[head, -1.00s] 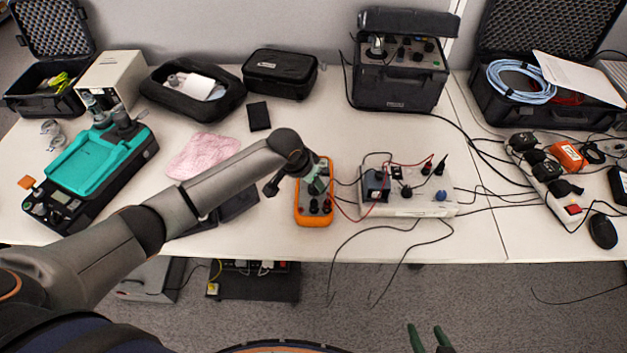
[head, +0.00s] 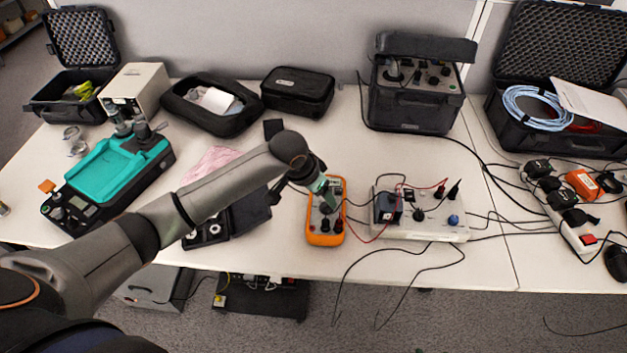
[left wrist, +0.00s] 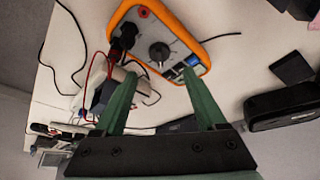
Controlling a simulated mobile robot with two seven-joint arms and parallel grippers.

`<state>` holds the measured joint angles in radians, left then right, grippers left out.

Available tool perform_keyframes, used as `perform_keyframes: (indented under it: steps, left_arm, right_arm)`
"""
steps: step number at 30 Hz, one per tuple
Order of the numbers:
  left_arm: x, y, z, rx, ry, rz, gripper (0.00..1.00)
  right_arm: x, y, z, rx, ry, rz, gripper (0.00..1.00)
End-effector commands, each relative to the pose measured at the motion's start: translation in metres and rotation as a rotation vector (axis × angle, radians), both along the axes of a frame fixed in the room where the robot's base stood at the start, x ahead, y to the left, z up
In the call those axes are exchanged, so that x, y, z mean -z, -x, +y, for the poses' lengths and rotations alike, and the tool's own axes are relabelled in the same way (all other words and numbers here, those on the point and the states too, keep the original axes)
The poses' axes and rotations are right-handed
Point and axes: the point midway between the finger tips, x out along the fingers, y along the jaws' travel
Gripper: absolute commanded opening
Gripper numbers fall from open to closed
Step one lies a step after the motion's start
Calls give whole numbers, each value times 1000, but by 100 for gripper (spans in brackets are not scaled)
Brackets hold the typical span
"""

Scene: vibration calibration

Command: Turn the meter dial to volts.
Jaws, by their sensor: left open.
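The dial's setting is too small to read. My right gripper is not in view.
A white board with a power unit (head: 420,232) stands to the right, with red and black leads running near the meter. An open black case (head: 228,222) lies left of it. A black pouch (head: 298,92) and a test-set case (head: 412,105) stand behind.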

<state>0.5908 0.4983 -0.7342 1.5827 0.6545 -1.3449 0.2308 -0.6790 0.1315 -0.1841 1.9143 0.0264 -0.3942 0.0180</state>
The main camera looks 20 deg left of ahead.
Motion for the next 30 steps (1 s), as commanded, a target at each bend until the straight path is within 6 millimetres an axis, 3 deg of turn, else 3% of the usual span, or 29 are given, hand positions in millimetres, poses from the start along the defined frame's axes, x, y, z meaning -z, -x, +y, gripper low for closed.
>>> perform_keyframes:
  steps: [6,12,25,30]
  left_arm:
    - [-40,15,7,0,-1,-3,73]
    - [-58,21,10,0,0,-1,73]
    - [-59,22,8,27,-10,1,73]
    - [-53,22,-7,287,-93,22,73]
  right_arm:
    - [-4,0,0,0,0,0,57]
    - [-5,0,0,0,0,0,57]
    - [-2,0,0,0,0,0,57]
    - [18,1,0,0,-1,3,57]
